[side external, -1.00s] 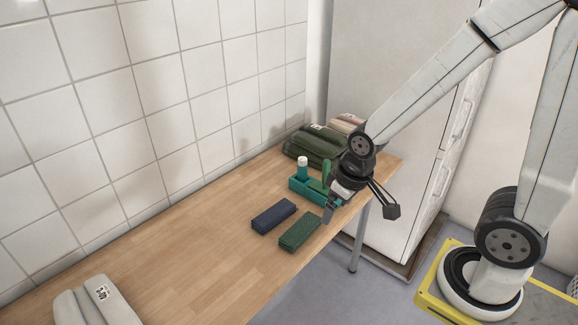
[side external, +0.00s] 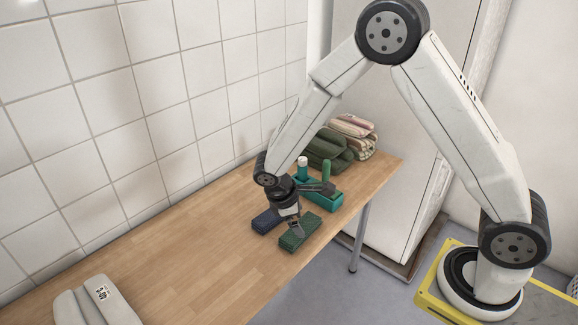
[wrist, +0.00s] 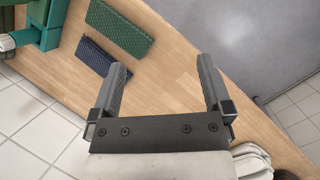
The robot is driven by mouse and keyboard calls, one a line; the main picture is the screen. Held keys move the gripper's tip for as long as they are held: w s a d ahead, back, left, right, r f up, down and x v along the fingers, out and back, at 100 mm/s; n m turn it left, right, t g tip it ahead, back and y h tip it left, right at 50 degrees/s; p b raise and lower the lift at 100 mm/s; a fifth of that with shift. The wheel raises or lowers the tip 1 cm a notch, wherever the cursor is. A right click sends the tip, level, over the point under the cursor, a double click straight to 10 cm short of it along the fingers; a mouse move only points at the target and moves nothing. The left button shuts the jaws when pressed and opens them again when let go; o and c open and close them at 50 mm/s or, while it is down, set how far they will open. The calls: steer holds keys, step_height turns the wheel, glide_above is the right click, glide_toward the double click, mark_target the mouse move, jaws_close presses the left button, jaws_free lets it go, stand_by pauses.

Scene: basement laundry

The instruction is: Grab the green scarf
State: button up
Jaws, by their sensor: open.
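The green scarf (side external: 300,234) is a dark green, folded flat bundle on the wooden table near its front edge. It also shows in the wrist view (wrist: 121,30), up and left, beyond the fingertips and not between them. A navy folded bundle (side external: 267,221) lies beside it, with a gap between the two; in the wrist view it is closer to the left finger (wrist: 103,58). My gripper (side external: 312,209) is open and above these bundles, partly covering them in the side view. The wrist view shows bare tabletop between its fingers (wrist: 163,70).
A teal caddy (side external: 322,202) with a white-capped bottle and a green item stands behind the bundles. Folded green and pinkish textiles (side external: 335,145) are piled at the far end. A grey folded bundle (side external: 95,303) lies at the near left. The middle of the table (side external: 190,255) is clear.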

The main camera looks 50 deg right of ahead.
steer(key=w+f+n+h, duration=0.4)
steer(key=w+f+n, duration=0.1)
steer(key=f, duration=0.3)
steer(key=n+t+h, duration=0.2)
steer(key=n+h, duration=0.2)
glide_toward(285, 242)
steer(key=x, duration=0.3)
steer(key=shift+s+d+f, duration=0.15)
steer(key=shift+d, duration=0.1)
steer(key=shift+a+f+n+t+h, duration=0.15)
steer(key=shift+f+n+t+h, duration=0.15)
steer(key=shift+f+n+h, duration=0.3)
steer(key=shift+s+x, duration=0.2)
steer(key=shift+x, duration=3.75)
steer(key=shift+w+r, duration=0.15)
steer(key=c, duration=1.1)
steer(key=shift+r, duration=0.15)
